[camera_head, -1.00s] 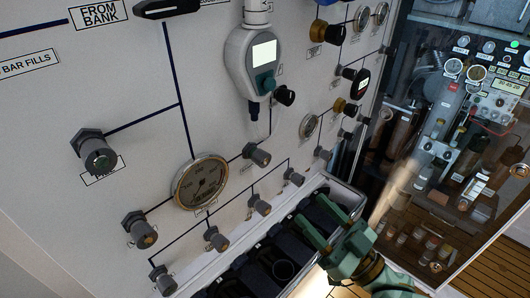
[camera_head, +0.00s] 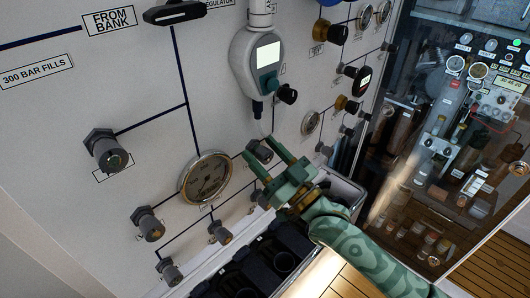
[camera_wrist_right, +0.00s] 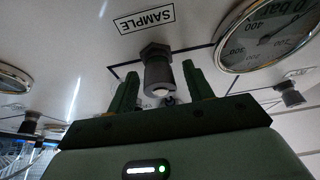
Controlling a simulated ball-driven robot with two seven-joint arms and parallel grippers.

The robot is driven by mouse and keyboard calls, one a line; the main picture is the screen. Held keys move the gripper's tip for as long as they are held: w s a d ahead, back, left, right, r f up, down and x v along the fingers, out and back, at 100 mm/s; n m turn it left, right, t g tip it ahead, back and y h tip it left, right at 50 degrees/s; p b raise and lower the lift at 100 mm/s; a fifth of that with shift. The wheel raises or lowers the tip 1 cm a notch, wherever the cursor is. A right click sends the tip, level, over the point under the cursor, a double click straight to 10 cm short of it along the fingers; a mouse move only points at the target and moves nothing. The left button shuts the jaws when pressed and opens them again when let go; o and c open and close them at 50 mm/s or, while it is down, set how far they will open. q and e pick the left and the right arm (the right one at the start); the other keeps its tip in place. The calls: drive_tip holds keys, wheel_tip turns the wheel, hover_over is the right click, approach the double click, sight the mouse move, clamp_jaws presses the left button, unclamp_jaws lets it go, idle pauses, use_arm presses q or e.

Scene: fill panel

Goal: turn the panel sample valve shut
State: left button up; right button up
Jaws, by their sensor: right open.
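The sample valve is a grey knob on a hex collar on the white panel. In the wrist view the valve (camera_wrist_right: 158,73) stands beside its SAMPLE label (camera_wrist_right: 145,19). In the head view the valve (camera_head: 260,149) is right of the large gauge, partly covered by my fingers. My right gripper (camera_head: 259,147) is open. In the wrist view the right gripper (camera_wrist_right: 160,69) has one finger on each side of the knob, with visible gaps. Whether the fingertips reach along the knob's full depth is hard to tell. My left gripper is not in view.
The large round gauge (camera_head: 206,178) is close left of the gripper. Other grey valves (camera_head: 148,222) sit lower left. A handheld-style meter (camera_head: 258,62) hangs above. A rack of dark slots (camera_head: 240,272) lies below. A glass-fronted cabinet (camera_head: 450,130) stands at right.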

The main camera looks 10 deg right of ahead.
drive_tip(key=c, duration=1)
drive_tip(key=shift+o, duration=0.2)
drive_tip(key=shift+r+m+h+p, duration=0.15)
drive_tip(key=shift+m+h+p, duration=0.25)
drive_tip(key=shift+m+p, duration=0.4)
drive_tip(key=m+h+p, duration=0.2)
drive_tip(key=m+p, duration=0.2)
drive_tip(key=m, duration=0.1)
drive_tip(key=m+h+p, duration=0.2)
drive_tip(key=m+p, duration=0.3)
drive_tip(key=m+h+p, duration=0.3)
drive_tip(key=m+p, duration=0.1)
drive_tip(key=shift+d+m+t+p, duration=0.1)
drive_tip(key=shift+m+t+p, duration=0.25)
drive_tip(key=shift+m+t, duration=0.05)
drive_tip(key=shift+f+m+g+h+p, duration=0.15)
drive_tip(key=shift+m+g+h+p, duration=0.1)
drive_tip(key=shift+m+p, duration=0.6)
drive_tip(key=shift+f+m+g+h+p, duration=0.15)
drive_tip(key=shift+m+g+p, duration=0.1)
drive_tip(key=shift+m+p, duration=0.6)
drive_tip(key=o, duration=1)
drive_tip(key=shift+w, duration=0.1)
drive_tip(key=shift+c, duration=0.2)
